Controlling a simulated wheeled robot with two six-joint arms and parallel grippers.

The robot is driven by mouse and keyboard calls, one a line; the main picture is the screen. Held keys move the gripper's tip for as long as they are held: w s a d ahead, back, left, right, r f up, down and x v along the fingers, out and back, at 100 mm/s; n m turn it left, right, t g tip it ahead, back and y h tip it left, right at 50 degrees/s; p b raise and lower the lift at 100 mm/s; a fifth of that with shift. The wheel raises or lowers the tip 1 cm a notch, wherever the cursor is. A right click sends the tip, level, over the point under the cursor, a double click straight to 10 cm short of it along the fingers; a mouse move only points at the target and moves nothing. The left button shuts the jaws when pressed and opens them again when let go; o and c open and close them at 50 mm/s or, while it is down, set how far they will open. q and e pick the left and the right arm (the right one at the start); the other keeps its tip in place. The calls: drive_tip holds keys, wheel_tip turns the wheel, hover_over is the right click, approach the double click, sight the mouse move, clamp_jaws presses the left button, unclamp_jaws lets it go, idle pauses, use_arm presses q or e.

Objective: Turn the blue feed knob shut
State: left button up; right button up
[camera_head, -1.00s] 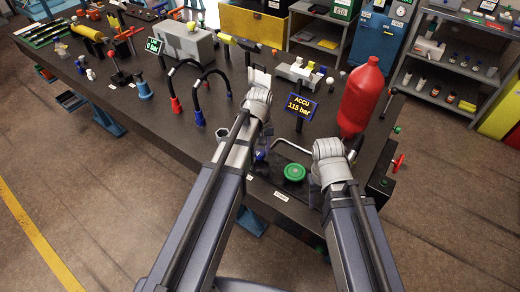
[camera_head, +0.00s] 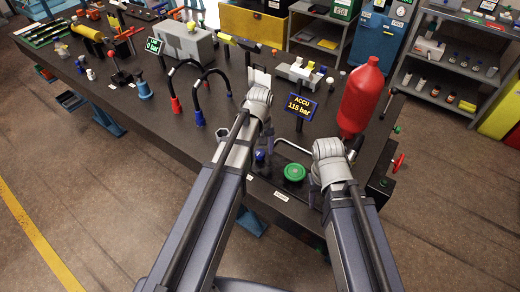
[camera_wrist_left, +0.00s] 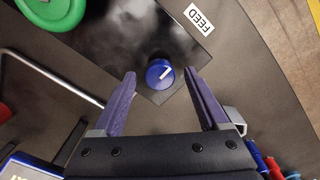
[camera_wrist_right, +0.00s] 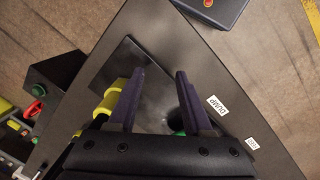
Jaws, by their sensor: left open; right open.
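The blue feed knob (camera_wrist_left: 158,75) shows in the left wrist view, a small round cap with a white line slanting across its top. It stands near the corner of a dark plate, by a FEED label (camera_wrist_left: 207,15). My left gripper (camera_wrist_left: 160,82) is open, with its fingers on either side of the knob in that view; no contact is visible. My right gripper (camera_wrist_right: 160,73) is open and empty over the bench's dark plate, near a PUMP label (camera_wrist_right: 216,104).
A green knob (camera_head: 294,172) and a bent metal rod lie close by. A red bottle-shaped accumulator (camera_head: 361,98) stands behind my right arm. A display (camera_head: 300,106) reads ACCU 115 bar; another (camera_head: 154,46) reads 0 bar. Two black hoses (camera_head: 208,76) arch at the left.

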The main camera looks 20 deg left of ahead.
sight(260, 153)
use_arm(q)
drive_tip(key=shift+r, duration=0.1)
use_arm(e)
drive_tip(key=shift+r, duration=0.15)
use_arm(q)
wheel_tip(260, 153, up, 8)
drive_tip(key=p, duration=0.7)
drive_tip(key=shift+p, duration=0.4)
drive_tip(key=shift+f, duration=0.2)
use_arm(e)
wheel_tip(260, 153, up, 8)
drive_tip(key=shift+f, duration=0.25)
